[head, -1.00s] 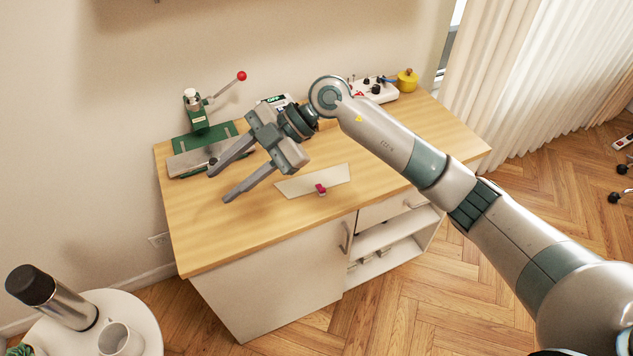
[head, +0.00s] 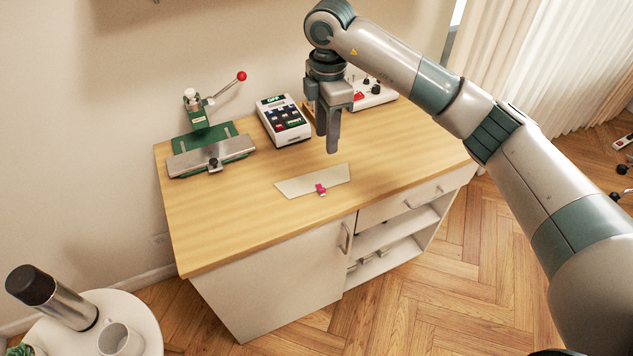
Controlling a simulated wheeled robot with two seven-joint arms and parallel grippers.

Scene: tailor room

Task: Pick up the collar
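The collar (head: 298,184) looks like a flat, cream-coloured strip lying on the wooden tabletop, near its front edge. A small pink clip (head: 320,188) sits at its front edge. My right gripper (head: 327,143) points down above and behind the collar's right part, apart from it. Its two fingers show almost one behind the other, with tips at different heights; it looks open, with nothing seen between them. My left gripper is not in view.
A green press (head: 200,130) with a red-knobbed lever stands at the table's (head: 225,235) back left. A button panel (head: 284,122) and a white control box (head: 372,95) stand behind. A side table at lower left holds a flask (head: 55,298) and mug (head: 120,340). The tabletop's front is clear.

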